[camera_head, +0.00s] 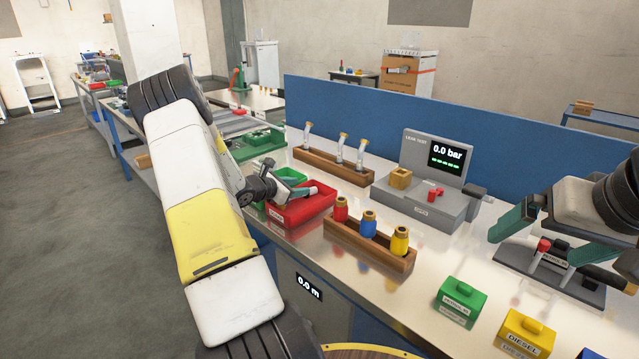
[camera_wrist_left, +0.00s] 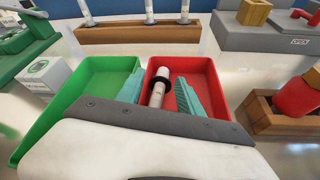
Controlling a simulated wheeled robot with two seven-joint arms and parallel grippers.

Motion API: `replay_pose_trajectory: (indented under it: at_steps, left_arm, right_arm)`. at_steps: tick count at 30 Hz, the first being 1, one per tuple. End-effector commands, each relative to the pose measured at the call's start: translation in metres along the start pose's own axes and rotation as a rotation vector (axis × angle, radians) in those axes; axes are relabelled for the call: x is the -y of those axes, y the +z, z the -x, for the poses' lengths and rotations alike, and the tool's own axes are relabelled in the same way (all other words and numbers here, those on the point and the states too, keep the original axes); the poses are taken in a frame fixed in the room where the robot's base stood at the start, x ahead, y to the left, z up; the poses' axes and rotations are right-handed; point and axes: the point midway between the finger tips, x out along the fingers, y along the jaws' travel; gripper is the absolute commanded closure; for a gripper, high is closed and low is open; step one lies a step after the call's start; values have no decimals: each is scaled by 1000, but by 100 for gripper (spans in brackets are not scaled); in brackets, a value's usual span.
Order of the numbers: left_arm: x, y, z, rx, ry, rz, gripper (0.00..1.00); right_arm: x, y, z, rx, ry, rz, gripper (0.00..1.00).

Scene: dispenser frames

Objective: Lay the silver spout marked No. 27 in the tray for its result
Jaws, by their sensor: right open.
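A silver spout (camera_wrist_left: 157,93) with a black collar lies in the red tray (camera_wrist_left: 208,70); its number is not readable. In the left wrist view my left gripper (camera_wrist_left: 158,84) is open, its two teal fingers on either side of the spout with gaps between. In the head view my left gripper (camera_head: 292,188) is low over the red tray (camera_head: 318,205). The green tray (camera_wrist_left: 98,72) stands directly left of the red one and looks empty where visible. My right gripper (camera_head: 537,248) is open and empty over a dark stand at the right.
Several spouts stand in a wooden rack (camera_head: 330,167) behind the trays. A leak tester (camera_head: 425,195) reads 0.0 bar. A wooden block (camera_head: 370,243) holds red, blue and yellow fittings in front. Green (camera_head: 461,302) and yellow (camera_head: 526,333) labelled blocks sit nearer the front edge.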

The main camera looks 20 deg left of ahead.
Motion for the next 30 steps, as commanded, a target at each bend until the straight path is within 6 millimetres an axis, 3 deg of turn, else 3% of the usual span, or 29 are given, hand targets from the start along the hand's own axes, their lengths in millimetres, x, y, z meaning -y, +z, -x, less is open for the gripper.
replay_pose_trajectory:
  at_steps: [10,21,30]
  left_arm:
    - [0,0,5,-1,0,0,56]
    - [-1,0,62,-1,2,-1,56]
    - [0,0,78,0,0,1,56]
  right_arm:
    - [0,0,0,0,0,0,0]
    - [0,0,0,0,0,0,0]
    - [0,0,0,0,0,0,0]
